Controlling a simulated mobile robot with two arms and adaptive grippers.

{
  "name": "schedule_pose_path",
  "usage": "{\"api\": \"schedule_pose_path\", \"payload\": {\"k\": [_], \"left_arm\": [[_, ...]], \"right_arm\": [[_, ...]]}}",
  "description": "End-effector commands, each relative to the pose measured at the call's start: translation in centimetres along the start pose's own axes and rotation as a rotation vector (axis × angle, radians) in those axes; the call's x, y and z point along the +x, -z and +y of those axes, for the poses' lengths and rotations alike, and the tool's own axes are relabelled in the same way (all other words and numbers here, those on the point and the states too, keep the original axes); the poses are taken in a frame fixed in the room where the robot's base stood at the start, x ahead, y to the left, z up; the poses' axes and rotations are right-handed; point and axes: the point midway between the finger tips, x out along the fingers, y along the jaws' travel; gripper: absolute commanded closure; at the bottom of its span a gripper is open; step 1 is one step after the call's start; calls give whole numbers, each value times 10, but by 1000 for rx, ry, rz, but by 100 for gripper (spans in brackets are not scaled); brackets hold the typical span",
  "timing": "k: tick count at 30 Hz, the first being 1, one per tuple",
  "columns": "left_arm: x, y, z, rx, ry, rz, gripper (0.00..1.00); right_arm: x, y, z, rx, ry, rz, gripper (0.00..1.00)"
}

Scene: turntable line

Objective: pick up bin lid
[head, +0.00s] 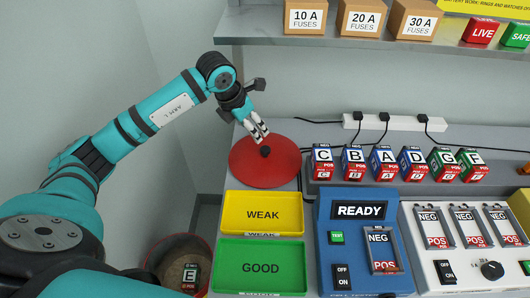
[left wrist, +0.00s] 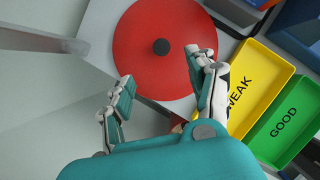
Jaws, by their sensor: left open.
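The bin lid is a round red disc (head: 262,168) with a black knob (head: 265,151) at its middle. It lies flat on the grey bench, at the bench's left end. In the left wrist view the lid (left wrist: 150,75) and its knob (left wrist: 161,46) lie ahead of the fingers. My left gripper (head: 258,130) is open and empty, just above and behind the knob in the head view. In the left wrist view my left gripper (left wrist: 160,85) has its fingers spread apart, with the knob beyond the fingertips. My right gripper is not in view.
A round bin (head: 152,262) stands below the bench at left, with a battery marked E (head: 190,274) inside. The yellow WEAK tray (head: 231,199) and green GOOD tray (head: 225,265) are in front of the lid. A battery rack (head: 340,178) is to its right, and a shelf (head: 300,41) overhangs behind.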

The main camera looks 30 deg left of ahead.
Motion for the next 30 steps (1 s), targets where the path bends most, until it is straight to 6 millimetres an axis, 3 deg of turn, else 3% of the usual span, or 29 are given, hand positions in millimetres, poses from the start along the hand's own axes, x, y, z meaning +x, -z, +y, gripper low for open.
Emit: {"api": "schedule_pose_path", "payload": {"k": [9,20,25,30], "left_arm": [[67,0,-1,-1,3,4,42],[99,0,-2,-2,2,2,42],[126,1,-2,-2,2,0,42],[140,1,-2,0,0,-1,42]], "right_arm": [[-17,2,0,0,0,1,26],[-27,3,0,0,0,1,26],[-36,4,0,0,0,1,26],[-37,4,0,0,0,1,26]]}}
